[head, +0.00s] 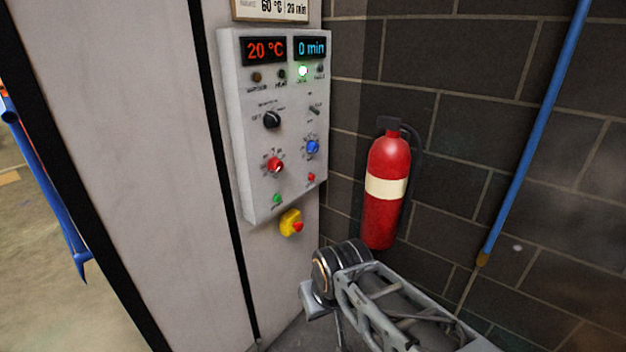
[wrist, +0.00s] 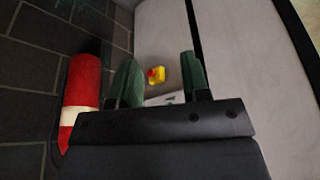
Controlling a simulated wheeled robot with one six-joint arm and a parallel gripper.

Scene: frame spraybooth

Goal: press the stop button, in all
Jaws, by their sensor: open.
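The control panel (head: 271,125) is a pale grey box on the wall, with lit displays reading 20 °C and 0 min. A small red button (head: 311,177) sits at its lower right and a green button (head: 277,199) at its lower left; their labels are too small to read. Below the box is a yellow housing (head: 288,223) with a red knob. My gripper (wrist: 158,63) is open and empty in the wrist view. The yellow housing shows beyond and between its fingers (wrist: 160,74). A sliver of the panel shows there too, the rest hidden by the gripper.
A red fire extinguisher (head: 386,200) hangs on the dark block wall right of the panel. It also shows at the left in the wrist view (wrist: 82,85). A blue pipe (head: 535,125) slants at the right.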

